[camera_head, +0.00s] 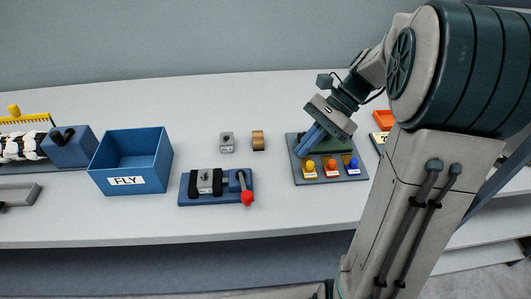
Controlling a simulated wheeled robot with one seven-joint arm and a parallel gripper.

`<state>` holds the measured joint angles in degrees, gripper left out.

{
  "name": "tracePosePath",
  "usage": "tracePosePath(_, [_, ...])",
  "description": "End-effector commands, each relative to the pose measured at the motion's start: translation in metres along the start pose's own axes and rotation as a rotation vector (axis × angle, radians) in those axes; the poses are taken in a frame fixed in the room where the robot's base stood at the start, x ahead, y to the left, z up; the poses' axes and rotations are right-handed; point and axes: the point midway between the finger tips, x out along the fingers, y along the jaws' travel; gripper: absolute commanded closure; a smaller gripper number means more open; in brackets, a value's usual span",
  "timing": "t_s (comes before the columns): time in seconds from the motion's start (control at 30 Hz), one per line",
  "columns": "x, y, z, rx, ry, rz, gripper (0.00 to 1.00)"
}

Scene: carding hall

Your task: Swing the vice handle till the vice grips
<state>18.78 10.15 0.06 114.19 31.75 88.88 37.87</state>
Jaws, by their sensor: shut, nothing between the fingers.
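The vice (206,184) has a blue base and dark jaws and stands near the front edge of the table. A small grey metal block sits between its jaws; I cannot tell how tightly. The vice handle (244,187) is at the right end of the vice, with a red knob pointing toward the front edge. My gripper (304,145) is shut and empty. It is up and to the right of the vice, over or just in front of a dark board with coloured knobs, apart from the handle.
A blue bin (131,162) marked FLY stands left of the vice. The dark board (356,174) with yellow, orange and blue knobs lies to the right. A grey block (227,142) and a brown cylinder (258,140) stand behind the vice.

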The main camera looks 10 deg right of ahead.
Motion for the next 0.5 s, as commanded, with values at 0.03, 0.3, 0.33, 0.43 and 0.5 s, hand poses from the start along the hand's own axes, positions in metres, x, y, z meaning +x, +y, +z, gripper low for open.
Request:
tracePosePath(0.03, [0.0, -0.001, 0.0, 0.011, -0.009, -0.002, 1.0])
tracePosePath(0.3, [0.04, 0.0, -0.001, 0.014, -0.013, -0.002, 1.0])
tracePosePath(0.33, [0.047, 0.0, -0.001, 0.014, -0.013, -0.001, 1.0])
tracePosePath(0.43, [0.069, 0.0, 0.0, 0.013, -0.013, 0.0, 1.0])
tracePosePath(0.5, [0.084, 0.0, 0.0, 0.013, -0.011, 0.0, 1.0])
